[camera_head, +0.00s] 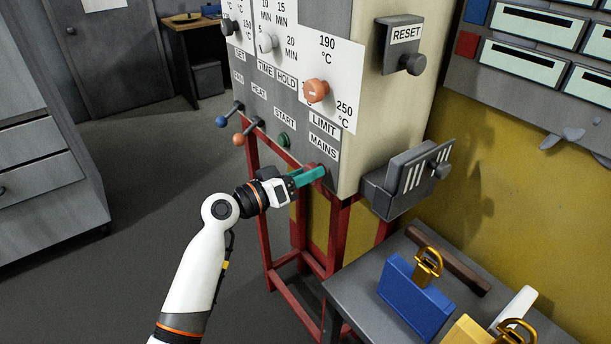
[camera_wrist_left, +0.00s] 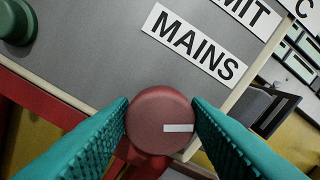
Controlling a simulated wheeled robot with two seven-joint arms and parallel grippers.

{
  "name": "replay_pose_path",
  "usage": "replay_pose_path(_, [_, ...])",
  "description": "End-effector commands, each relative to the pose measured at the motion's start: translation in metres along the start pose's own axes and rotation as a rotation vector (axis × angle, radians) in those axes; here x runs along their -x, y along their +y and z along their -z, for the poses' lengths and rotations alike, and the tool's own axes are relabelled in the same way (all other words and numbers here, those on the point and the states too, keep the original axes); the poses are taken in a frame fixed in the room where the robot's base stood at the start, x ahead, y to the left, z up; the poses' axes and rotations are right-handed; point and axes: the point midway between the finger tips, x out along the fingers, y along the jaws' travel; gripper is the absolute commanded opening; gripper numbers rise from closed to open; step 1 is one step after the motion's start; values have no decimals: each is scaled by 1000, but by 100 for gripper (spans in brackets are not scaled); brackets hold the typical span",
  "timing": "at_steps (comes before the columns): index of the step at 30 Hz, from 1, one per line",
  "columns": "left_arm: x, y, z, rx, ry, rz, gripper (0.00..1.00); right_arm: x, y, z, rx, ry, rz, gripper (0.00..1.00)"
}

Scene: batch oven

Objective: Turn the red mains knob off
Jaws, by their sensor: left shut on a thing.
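The red mains knob (camera_wrist_left: 158,118) shows in the left wrist view, round and dark red with a white mark pointing right. It sits below the MAINS label (camera_wrist_left: 195,45) on the grey control panel. My left gripper (camera_wrist_left: 160,122) has its teal fingers on either side of the knob and is shut on it. In the head view my left gripper (camera_head: 311,176) reaches the panel's lower right corner, under the MAINS label (camera_head: 324,147), and hides the knob. My right gripper is in neither view.
Just above are the orange limit knob (camera_head: 316,91) and the green start button (camera_head: 283,139). Blue (camera_head: 222,121) and orange (camera_head: 239,139) levers stick out to the left. A red frame (camera_head: 268,230) stands below. A table (camera_head: 352,290) with padlocks is at the lower right.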

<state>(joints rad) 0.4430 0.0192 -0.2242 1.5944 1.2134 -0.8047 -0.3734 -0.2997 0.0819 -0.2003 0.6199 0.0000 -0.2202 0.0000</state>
Motion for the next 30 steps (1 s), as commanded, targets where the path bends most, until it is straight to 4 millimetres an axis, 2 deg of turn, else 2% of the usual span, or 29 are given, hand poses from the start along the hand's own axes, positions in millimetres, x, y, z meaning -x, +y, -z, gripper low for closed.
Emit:
replay_pose_path(21, [0, 3, 0, 676, 1, -2, 21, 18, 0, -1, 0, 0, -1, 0])
replay_pose_path(30, [0, 4, 1, 895, 0, -2, 21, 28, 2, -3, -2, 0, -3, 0])
